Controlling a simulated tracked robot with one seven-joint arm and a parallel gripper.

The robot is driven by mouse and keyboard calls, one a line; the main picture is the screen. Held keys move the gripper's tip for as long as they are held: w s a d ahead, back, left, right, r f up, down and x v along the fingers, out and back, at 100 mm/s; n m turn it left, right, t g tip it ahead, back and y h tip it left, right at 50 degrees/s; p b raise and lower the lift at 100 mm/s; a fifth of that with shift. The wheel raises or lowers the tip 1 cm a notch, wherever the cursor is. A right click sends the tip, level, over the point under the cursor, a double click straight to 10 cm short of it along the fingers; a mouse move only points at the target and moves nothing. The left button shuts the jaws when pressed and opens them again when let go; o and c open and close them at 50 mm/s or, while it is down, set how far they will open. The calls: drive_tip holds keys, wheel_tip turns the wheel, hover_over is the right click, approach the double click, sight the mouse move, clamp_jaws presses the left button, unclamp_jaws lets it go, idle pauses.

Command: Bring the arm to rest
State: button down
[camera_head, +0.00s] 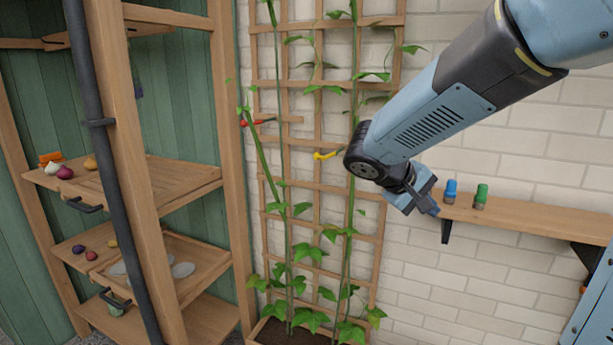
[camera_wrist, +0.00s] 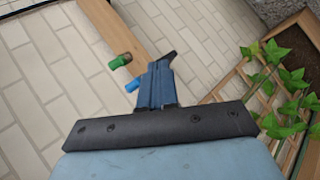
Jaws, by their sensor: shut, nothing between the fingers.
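My arm reaches in from the upper right in the head view. My gripper (camera_head: 432,210) hangs at its end in front of the brick wall, beside the left end of the wall shelf. The gripper also shows in the wrist view (camera_wrist: 168,62); its fingers are shut together with nothing between them. In the head view it looks close to the shelf, but I cannot tell whether it touches.
A wooden wall shelf (camera_head: 530,222) holds a blue item (camera_head: 451,191) and a green item (camera_head: 481,195). A trellis (camera_head: 318,180) with climbing plants stands left of my gripper, with red and yellow clips (camera_head: 325,156) on it. A wooden shelf unit (camera_head: 130,188) with vegetables stands at the left.

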drive_tip(key=s+a+r+m+t+y, duration=0.1)
drive_tip(key=s+y, duration=0.3)
drive_tip(key=s, duration=0.4)
drive_tip(key=s+a+r+m+t+y, duration=0.1)
drive_tip(key=s+r+m+y, duration=0.1)
drive_tip(key=s+y, duration=0.3)
drive_tip(key=s, duration=0.3)
drive_tip(key=shift+s+a+m, duration=0.15)
drive_tip(key=shift+m, duration=0.15)
